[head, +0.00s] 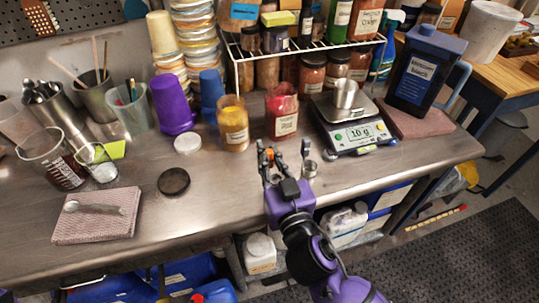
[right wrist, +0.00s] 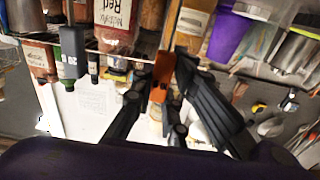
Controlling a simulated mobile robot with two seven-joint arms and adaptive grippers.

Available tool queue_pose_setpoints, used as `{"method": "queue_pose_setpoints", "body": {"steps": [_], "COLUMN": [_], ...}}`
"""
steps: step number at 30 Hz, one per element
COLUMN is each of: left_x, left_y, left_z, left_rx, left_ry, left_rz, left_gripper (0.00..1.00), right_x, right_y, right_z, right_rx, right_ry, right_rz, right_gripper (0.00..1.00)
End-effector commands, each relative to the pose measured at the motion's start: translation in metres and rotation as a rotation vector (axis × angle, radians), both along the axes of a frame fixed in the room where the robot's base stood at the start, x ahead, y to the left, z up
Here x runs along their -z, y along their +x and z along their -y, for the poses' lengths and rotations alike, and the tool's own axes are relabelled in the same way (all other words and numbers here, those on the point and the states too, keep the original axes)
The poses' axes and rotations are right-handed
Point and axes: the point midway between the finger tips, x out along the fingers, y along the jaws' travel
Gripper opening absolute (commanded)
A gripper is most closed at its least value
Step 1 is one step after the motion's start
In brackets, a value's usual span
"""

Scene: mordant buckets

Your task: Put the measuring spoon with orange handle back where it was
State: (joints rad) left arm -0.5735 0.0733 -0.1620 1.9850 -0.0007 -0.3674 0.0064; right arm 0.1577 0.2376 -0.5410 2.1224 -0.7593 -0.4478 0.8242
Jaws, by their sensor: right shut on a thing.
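My right gripper (head: 284,156) is over the front of the steel bench, below the red jar in the head view. It is shut on the measuring spoon with orange handle. The orange handle (right wrist: 162,76) shows between the fingers in the right wrist view; in the head view only a small orange bit (head: 269,152) shows at the fingers. The spoon's bowl is hidden or too small to make out. My left gripper is in neither view.
A yellow-powder jar (head: 234,126) and red-powder jar (head: 282,112) stand behind the gripper. A scale (head: 357,139) bearing a metal cup stands further right. A folded cloth (head: 97,225) with another spoon lies left.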

Motion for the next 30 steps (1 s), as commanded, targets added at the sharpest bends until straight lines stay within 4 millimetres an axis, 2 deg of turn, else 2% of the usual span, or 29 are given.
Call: {"method": "queue_pose_setpoints", "body": {"steps": [4, 5, 9, 17, 20, 23, 30], "left_x": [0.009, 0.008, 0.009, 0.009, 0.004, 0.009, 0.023], "left_y": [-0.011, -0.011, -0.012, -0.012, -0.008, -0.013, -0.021], "left_z": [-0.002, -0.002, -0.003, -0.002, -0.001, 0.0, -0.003], "left_rx": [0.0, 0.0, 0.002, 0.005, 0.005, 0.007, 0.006], "left_ry": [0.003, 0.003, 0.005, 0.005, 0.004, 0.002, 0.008], "left_rz": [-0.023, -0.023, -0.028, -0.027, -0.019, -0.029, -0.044], "left_gripper": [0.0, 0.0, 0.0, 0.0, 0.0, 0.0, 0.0], "right_x": [0.006, 0.005, 0.004, 0.003, -0.003, 0.002, 0.005], "right_y": [0.0, 0.0, 0.0, 0.0, 0.001, -0.012, -0.061], "right_z": [0.0, 0.0, 0.0, 0.0, 0.0, 0.004, 0.02], "right_rx": [0.0, 0.0, 0.0, 0.0, 0.0, 0.001, 0.002], "right_ry": [0.0, 0.0, 0.0, 0.0, -0.001, 0.001, 0.001], "right_rz": [-0.002, -0.001, 0.0, 0.001, 0.004, -0.004, -0.009], "right_gripper": [0.0, 0.16, 0.32, 0.32, 0.32, 0.32, 0.32]}}
